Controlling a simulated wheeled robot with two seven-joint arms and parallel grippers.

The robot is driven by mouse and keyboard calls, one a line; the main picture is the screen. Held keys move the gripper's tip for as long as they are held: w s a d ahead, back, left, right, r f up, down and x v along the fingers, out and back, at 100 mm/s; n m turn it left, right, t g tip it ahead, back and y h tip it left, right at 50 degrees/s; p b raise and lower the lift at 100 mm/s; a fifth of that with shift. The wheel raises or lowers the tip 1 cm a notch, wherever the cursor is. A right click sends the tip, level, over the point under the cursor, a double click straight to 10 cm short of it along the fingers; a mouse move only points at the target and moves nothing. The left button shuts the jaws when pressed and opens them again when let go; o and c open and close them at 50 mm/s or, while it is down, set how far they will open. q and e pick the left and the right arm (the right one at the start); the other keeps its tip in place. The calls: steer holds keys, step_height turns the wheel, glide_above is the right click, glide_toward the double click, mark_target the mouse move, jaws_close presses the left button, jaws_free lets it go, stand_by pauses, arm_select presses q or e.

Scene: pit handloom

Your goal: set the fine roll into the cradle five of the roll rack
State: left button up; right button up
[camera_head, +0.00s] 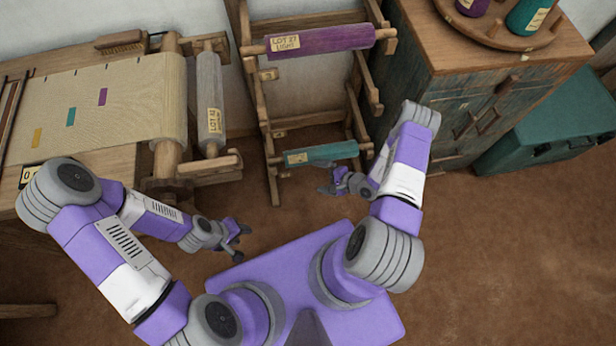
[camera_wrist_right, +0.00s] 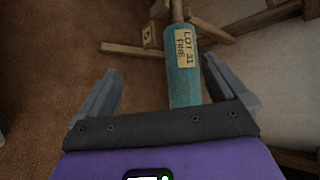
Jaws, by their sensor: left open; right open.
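The fine roll (camera_head: 335,152) is teal with a yellow label, and lies level across the low front of the wooden roll rack (camera_head: 257,101). My left gripper (camera_head: 243,240) is open and empty over the floor.
A purple roll (camera_head: 330,39) labelled "LOT 27 LIGHT" lies higher on the rack. A cabinet (camera_head: 470,90) and a teal chest (camera_head: 555,120) stand at right. Brown floor (camera_head: 480,240) is clear at front right.

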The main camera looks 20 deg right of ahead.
steer(key=s+a+r+n+g, duration=0.3)
steer(key=s+a+n+g, duration=0.25)
steer(key=s, duration=0.25)
steer(key=s+a+r+n+g, duration=0.4)
steer(key=s+a+g, duration=0.2)
steer(key=s+g, duration=0.1)
steer(key=w+a+r+n+t+h, duration=0.2)
steer(key=w+r+n+t, duration=0.2)
steer(key=shift+w+h, duration=0.15)
steer(key=shift+h, duration=0.15)
steer(key=shift+n, duration=0.25)
